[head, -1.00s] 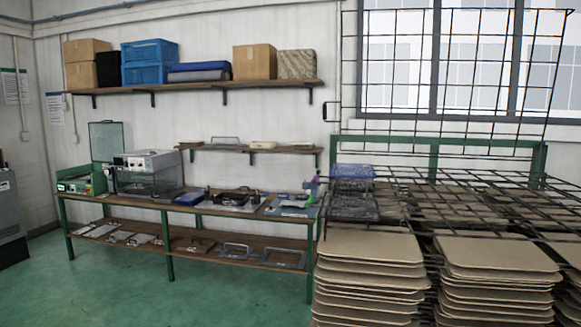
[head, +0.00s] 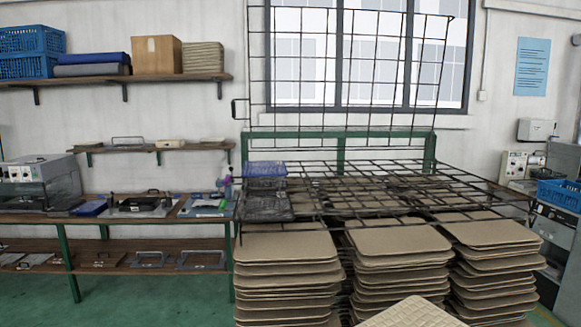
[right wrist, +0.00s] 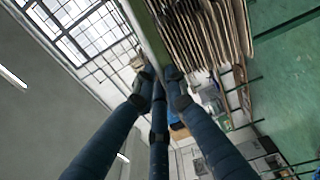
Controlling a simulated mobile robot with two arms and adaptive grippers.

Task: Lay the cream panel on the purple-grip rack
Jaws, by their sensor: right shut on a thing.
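A cream panel (head: 410,314) with a patterned top shows at the bottom edge of the head view, one corner up, its lower part cut off. The gripper itself does not show in the head view. A dark wire rack (head: 400,186) lies flat over stacks of cream panels, and another wire grid stands upright behind it. I cannot make out a purple grip on either. My left gripper is not in view.
Stacks of cream panels (head: 287,245) fill the front, close together. A bench (head: 130,245) with tools is at left; a blue crate (head: 560,194) is at right.

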